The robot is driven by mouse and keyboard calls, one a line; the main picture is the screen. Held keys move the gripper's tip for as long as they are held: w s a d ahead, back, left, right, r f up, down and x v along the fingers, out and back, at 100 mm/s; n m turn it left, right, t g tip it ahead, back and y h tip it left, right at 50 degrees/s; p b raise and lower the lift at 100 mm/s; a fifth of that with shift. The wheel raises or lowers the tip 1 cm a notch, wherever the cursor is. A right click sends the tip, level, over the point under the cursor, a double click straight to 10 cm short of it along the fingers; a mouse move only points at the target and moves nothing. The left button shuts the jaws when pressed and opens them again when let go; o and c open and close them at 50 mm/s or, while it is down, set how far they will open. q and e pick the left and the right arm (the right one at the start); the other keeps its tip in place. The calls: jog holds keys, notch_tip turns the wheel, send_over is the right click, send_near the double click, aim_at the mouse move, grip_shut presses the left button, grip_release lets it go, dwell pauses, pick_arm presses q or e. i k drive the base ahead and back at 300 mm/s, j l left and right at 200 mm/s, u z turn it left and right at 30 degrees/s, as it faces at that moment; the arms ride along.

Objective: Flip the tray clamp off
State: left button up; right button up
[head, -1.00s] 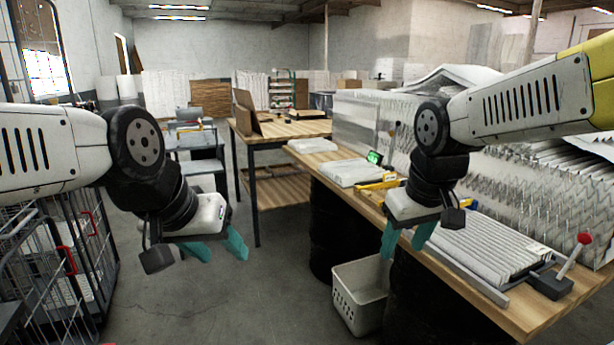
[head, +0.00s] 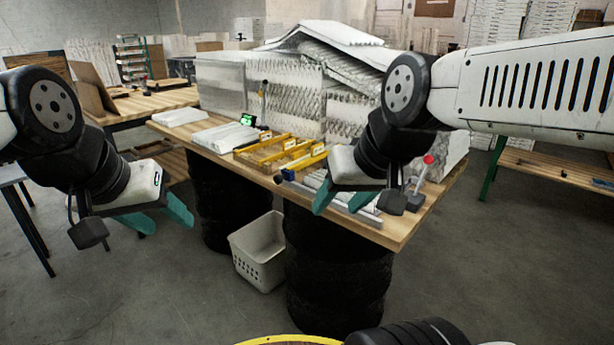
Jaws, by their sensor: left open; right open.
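The tray clamp's lever with a red knob (head: 428,160) stands at the right end of the wooden workbench. Its base is mostly hidden behind my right gripper. The metal tray (head: 366,214) lies along the bench's front edge, and my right gripper covers part of it and the pleated filter on it. My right gripper (head: 342,206) is open and empty, left of the red knob in the head view; I cannot tell its height above the tray. My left gripper (head: 168,222) is open and empty over the floor, left of the bench.
Yellow frames (head: 272,152) and white filter packs (head: 226,137) lie on the bench left of the tray. Stacked pleated filters (head: 295,95) stand behind. A white basket (head: 260,250) and black drums are below the bench. Floor at right is open.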

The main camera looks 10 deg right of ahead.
aim_at(429, 159)
jog(key=z, duration=1.3)
jog(key=i+l, duration=0.2)
jog(key=i, duration=0.15)
jog(key=i+l, duration=0.15)
jog(key=i, duration=0.2)
jog(key=i+l, duration=0.2)
jog(key=i, duration=0.15)
jog(key=z, duration=0.05)
